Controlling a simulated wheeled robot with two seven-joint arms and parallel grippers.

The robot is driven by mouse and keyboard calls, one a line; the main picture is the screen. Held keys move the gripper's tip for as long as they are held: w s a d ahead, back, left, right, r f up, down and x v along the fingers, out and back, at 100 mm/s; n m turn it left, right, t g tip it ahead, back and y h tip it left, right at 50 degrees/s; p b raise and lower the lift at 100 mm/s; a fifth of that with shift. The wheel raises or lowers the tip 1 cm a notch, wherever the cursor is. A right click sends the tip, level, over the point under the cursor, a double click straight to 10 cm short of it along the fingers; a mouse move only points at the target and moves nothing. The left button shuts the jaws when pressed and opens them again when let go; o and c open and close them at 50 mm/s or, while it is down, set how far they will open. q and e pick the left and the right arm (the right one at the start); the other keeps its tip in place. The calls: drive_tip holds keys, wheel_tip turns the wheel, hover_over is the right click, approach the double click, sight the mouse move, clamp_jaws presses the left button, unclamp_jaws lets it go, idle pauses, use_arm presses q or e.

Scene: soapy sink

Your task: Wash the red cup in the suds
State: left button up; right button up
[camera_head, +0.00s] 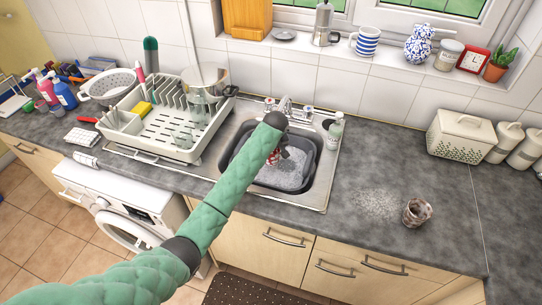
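My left arm comes in from the lower left, and its dark wrist is over the sink. My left gripper (284,151) points down into the dark wash basin (318,172), mostly hidden by my arm. A small red and white patch, seemingly the red cup (273,158), shows beside my arm at the gripper, low over the suds. I cannot tell whether the fingers are closed on it. White suds (287,175) fill the basin. My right gripper is not in view.
A speckled brownish cup (417,212) stands on the right counter beside a pale, foamy-looking patch (376,204). A dish rack (165,135) with a pot (205,80) is left of the sink. The tap (288,108) and a soap bottle (334,130) stand behind it. The right counter is mostly clear.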

use_arm(q)
wheel_tip(320, 180, up, 6)
idle(0.5)
drive_tip(key=shift+r, duration=0.1)
idle(0.9)
